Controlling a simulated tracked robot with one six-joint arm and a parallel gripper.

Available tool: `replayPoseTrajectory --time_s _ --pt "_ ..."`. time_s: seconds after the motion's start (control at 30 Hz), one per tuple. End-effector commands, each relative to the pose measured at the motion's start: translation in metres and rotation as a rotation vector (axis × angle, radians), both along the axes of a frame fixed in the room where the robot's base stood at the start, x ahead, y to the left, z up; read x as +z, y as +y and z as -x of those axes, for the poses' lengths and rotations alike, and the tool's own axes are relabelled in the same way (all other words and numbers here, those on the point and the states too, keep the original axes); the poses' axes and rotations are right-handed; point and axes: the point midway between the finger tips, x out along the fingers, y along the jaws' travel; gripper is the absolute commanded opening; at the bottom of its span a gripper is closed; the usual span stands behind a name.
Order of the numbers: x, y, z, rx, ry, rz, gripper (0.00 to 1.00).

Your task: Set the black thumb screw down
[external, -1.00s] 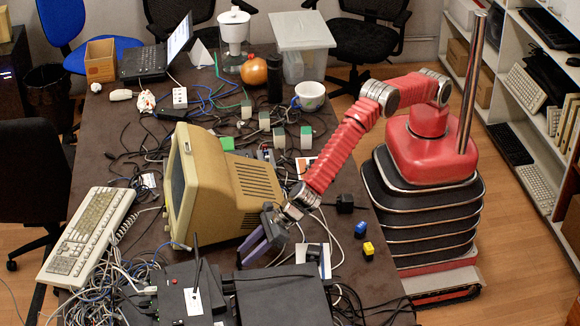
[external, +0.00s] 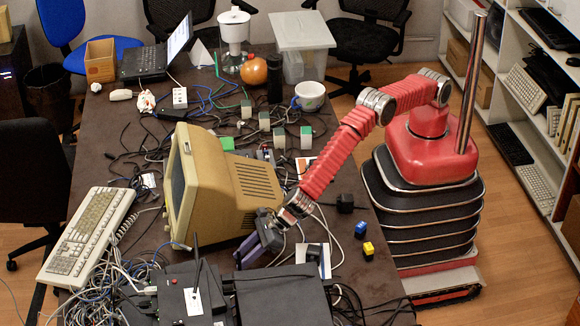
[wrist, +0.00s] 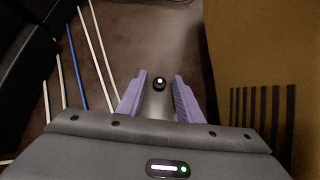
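My gripper (external: 247,259) points down beside the beige monitor (external: 222,185). In the wrist view its two purple fingers (wrist: 159,76) are apart. The black thumb screw (wrist: 159,84), small and dark with a bright spot on top, shows between the fingertips with a gap on both sides. It appears to stand on the dark tabletop and touches neither finger. In the external view I cannot make out the screw; the gripper and the equipment around it hide that spot.
The monitor's vented side (wrist: 262,60) stands close on the right in the wrist view. A black box (wrist: 25,55) and several cables (wrist: 75,60) lie on the left. Dark equipment boxes (external: 283,297) stand just in front. Small blue (external: 361,229) and yellow (external: 368,249) pieces lie near the table edge.

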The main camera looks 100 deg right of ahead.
Motion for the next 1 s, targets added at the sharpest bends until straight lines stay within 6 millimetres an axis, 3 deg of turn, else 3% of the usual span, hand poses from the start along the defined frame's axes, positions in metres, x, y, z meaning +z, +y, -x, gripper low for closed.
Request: replayPoseTrajectory --time_s 0.43,0.77,1.0 --pt "0.0 0.0 0.0 0.0 0.0 0.0 0.01" --pt "0.001 0.0 0.0 0.0 0.0 0.0 0.0" --pt "0.018 0.0 0.0 0.0 -0.002 -0.002 0.0"
